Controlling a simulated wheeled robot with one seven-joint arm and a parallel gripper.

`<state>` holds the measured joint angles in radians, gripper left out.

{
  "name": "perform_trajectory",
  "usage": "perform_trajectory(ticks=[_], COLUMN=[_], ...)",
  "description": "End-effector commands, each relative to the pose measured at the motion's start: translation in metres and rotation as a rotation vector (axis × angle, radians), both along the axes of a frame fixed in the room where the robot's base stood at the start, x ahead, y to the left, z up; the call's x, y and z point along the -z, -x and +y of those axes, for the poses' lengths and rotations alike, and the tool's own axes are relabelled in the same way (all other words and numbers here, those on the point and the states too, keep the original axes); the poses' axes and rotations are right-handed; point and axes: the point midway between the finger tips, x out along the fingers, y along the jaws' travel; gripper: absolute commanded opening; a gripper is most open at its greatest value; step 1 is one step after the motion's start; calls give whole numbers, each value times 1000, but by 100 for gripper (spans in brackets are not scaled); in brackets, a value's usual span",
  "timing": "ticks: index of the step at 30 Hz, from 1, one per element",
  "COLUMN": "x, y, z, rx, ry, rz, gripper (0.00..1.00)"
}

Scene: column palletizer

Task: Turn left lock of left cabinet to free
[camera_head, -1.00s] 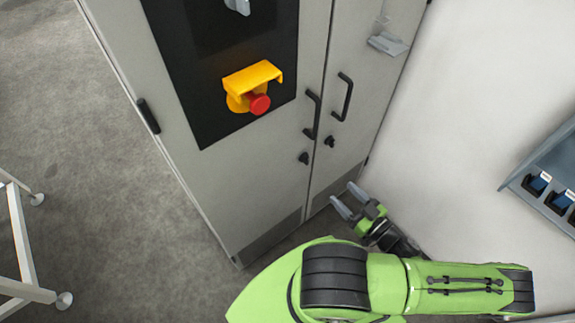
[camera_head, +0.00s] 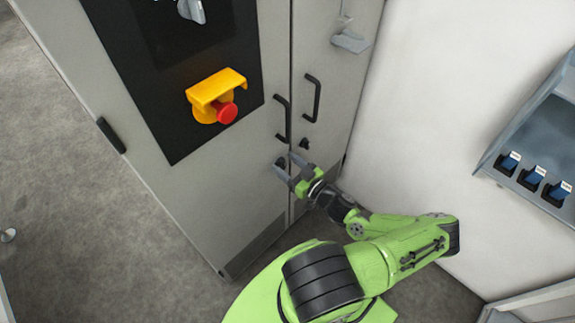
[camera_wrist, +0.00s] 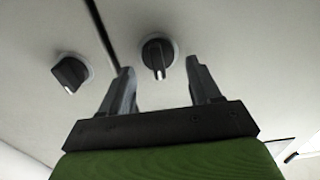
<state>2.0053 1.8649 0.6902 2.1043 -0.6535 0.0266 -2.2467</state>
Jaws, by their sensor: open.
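The left cabinet (camera_head: 220,215) is grey with two doors. Its left lock (camera_head: 280,161) is a small dark knob on the left door, partly hidden by my gripper (camera_head: 287,163). My gripper is open, its fingertips close to this lock. In the wrist view, a black knob (camera_wrist: 158,55) with a pale mark at its lower end appears between the open fingers (camera_wrist: 160,66), apart from both in the picture; contact cannot be told. I take it as the same left lock. The right lock (camera_head: 304,144) is on the other door; it appears as the tilted knob (camera_wrist: 70,73) at left in the wrist view.
Two black door handles (camera_head: 283,119) (camera_head: 313,99) stand out just above the locks. A yellow guard (camera_head: 217,90) with a red button (camera_head: 226,112) is on the black panel. A white wall and a shelf (camera_head: 535,150) are to the right.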

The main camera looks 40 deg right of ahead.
Motion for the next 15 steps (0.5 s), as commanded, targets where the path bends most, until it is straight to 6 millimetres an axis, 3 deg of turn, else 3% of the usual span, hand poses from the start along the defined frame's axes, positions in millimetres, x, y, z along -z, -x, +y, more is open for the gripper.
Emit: perform_trajectory(ticks=[3, 13, 15], x=[0, 0, 0], y=[0, 1, 1], z=[0, 0, 0], rx=[0, 0, -1], ry=[0, 0, -1], rz=[0, 0, 0], gripper=[59, 9, 8])
